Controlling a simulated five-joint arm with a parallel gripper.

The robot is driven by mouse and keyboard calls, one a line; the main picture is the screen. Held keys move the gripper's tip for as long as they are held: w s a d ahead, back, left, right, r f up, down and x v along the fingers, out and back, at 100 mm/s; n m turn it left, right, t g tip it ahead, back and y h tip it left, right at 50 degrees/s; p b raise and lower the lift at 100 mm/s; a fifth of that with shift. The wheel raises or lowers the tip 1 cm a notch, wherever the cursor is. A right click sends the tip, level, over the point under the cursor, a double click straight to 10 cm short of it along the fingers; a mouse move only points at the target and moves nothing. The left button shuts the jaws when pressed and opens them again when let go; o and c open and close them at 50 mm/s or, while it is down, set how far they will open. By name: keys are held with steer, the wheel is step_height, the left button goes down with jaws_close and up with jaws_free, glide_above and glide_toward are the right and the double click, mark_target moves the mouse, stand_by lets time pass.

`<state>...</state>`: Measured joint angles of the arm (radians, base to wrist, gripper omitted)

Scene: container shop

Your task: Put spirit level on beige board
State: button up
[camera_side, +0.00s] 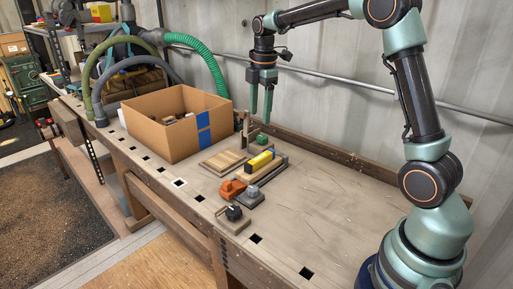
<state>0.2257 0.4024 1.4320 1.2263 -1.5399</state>
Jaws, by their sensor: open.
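The spirit level appears to be the yellow bar with dark ends (259,161), lying among small items on the workbench. The beige board (221,163) appears to be the flat slatted piece lying just left of it, with its top bare. My gripper (261,116) points down with its two green fingers apart and nothing between them. It hangs above and behind the yellow bar, apart from it.
A cardboard box (158,145) with items inside stands left of the board. An orange tool (231,189), a grey piece (253,191) and a dark-knobbed block (234,217) sit in front. A green item (262,139) is behind. The bench's right part (340,205) is clear.

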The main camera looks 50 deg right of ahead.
steer(key=s+a+r+m+t, duration=0.1)
steer(key=s+a+m+t, duration=0.1)
steer(key=s+a+m, duration=0.3)
steer(key=s+a+r+m+t, duration=0.1)
steer(key=s+a+m, duration=0.4)
steer(key=s+m, duration=0.5)
steer(key=s+t, duration=0.1)
steer(key=s, duration=0.2)
steer(key=shift+a+r+t, duration=0.3)
steer(key=shift+a, duration=0.05)
